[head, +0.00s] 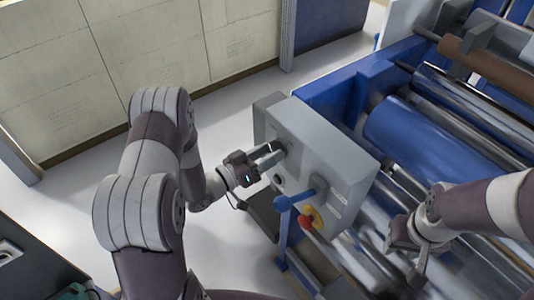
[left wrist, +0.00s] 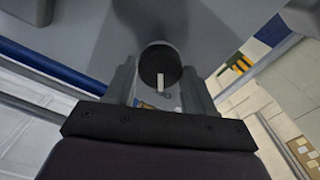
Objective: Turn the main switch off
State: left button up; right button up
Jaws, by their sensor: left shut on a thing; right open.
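A grey control box (head: 330,165) on the machine carries a dark round knob (head: 282,147). In the left wrist view the knob (left wrist: 160,62) is black, with a white mark that stands nearly upright in the picture. My left gripper (head: 272,155) is shut on this knob, one finger on each side; the left wrist view shows the fingers (left wrist: 160,88) around it. A red and yellow switch (head: 312,217) sits lower on the box. No readable label shows which one is the main switch. My right gripper (head: 408,256) is open and empty over the rollers.
A blue lever (head: 292,200) sticks out beside the red and yellow switch, close below my left gripper. Blue and metal rollers (head: 415,135) fill the right side. The pale floor (head: 235,120) is clear between the box and the wall panels (head: 150,55).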

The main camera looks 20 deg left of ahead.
pick_arm(q)
jog(key=o, duration=1.1)
jog(key=shift+w+r, duration=0.1)
jog(key=shift+r, duration=0.1)
jog(key=shift+c, duration=0.2)
jog(key=shift+f, duration=0.1)
jog(key=b+v, duration=0.5)
jog(key=v, duration=0.7)
jog(key=shift+s+a, duration=0.2)
jog(key=shift+s, duration=0.05)
jog(key=shift+f, duration=0.1)
